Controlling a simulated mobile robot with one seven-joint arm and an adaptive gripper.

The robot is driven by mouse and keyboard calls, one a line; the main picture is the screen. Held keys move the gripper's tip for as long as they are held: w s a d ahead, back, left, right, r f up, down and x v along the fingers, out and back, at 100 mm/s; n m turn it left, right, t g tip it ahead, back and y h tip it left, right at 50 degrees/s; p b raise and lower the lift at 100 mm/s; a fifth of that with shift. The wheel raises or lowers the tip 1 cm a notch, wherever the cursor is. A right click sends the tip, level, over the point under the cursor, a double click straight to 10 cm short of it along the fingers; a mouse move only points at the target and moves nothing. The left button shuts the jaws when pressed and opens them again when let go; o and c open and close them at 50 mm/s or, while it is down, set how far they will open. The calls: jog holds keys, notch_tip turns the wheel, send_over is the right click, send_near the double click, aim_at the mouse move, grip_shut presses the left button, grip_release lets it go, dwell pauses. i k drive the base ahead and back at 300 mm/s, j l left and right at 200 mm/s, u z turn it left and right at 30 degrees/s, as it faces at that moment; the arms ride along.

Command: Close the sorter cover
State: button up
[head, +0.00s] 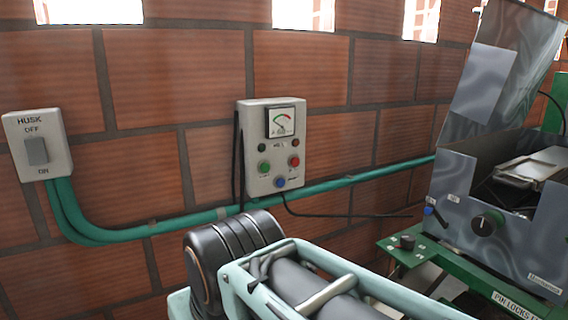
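The sorter (462,185) is a grey metal box at the right edge of the head view. Its cover (508,62) is a shiny metal panel with a paler rectangular patch (478,84). The cover stands raised and leaning at the back of the box, so the sorter is open on top. A metal tray-like part (535,168) shows inside. The cover's upper right part is cut by the frame edge. My arm crosses the bottom middle in front of the wall. My gripper is not in view.
A black knob (487,223) and a blue-tipped lever (430,210) are on the sorter's front. A green frame (450,265) carries it. A control box (272,148), a HUSK switch (37,146) and a green pipe (215,216) are on the brick wall.

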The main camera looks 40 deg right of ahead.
aim_at(516, 44)
jog(key=k+z, duration=0.1)
jog(key=z, duration=2.4)
jog(key=i+z, duration=0.1)
jog(key=z, duration=0.2)
jog(key=i+j, duration=0.1)
jog(key=i, duration=0.35)
jog(key=i+j+z, duration=0.1)
jog(key=i, duration=0.3)
jog(key=i+l+u, duration=0.15)
jog(key=k+j+z, duration=0.1)
jog(key=k+z, duration=0.15)
jog(key=i+j+u, duration=0.1)
